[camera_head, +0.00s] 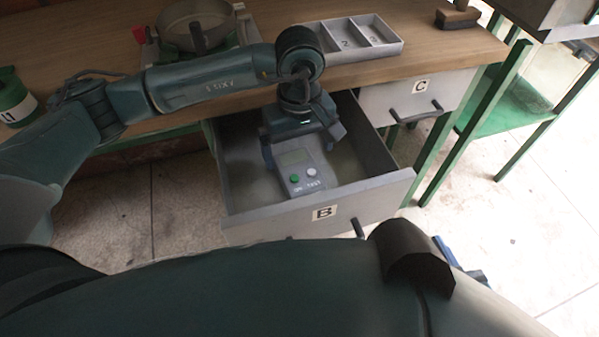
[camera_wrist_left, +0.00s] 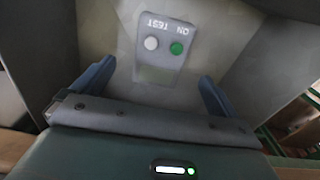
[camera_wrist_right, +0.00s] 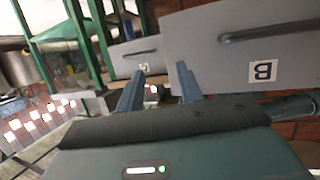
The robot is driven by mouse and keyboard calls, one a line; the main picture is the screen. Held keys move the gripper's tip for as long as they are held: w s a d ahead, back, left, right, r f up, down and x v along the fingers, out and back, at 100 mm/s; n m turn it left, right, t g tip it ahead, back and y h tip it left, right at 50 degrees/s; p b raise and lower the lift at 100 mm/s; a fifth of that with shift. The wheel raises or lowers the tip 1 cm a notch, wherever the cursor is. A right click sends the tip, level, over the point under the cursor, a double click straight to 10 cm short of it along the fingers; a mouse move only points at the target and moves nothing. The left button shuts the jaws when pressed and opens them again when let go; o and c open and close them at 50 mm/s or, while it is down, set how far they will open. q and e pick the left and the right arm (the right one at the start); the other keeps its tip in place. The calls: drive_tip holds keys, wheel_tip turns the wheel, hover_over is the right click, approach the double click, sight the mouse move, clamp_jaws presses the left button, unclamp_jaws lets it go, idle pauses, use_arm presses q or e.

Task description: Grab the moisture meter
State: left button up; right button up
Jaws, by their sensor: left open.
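The moisture meter, a grey box with a green button, a white button and a small screen (camera_head: 303,182), lies in the open drawer marked B (camera_head: 270,226). My left gripper (camera_head: 302,146) is open above the drawer, at the far end of the meter, its fingers to either side. In the left wrist view the meter (camera_wrist_left: 163,48) shows between and beyond the two spread fingers (camera_wrist_left: 156,75), with nothing held. My right gripper (camera_wrist_right: 158,80) is open and empty in the right wrist view, facing the drawer fronts; in the head view it is mostly hidden by my body.
Drawer C (camera_head: 420,92) is at the right under the wooden worktop (camera_head: 440,55). A numbered grey tray (camera_head: 385,45), a scale-like device with a bowl (camera_head: 195,25), a green container (camera_head: 14,100) and a wooden-handled block (camera_head: 457,18) stand on top. The drawer walls surround the meter.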

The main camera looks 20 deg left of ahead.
sight(298, 167)
use_arm(q)
wheel_tip(298, 167, down, 7)
drive_tip(key=shift+w+a+f+b, duration=0.15)
drive_tip(key=shift+b, duration=0.35)
drive_tip(key=shift+c, duration=0.2)
drive_tip(key=c, duration=1.2)
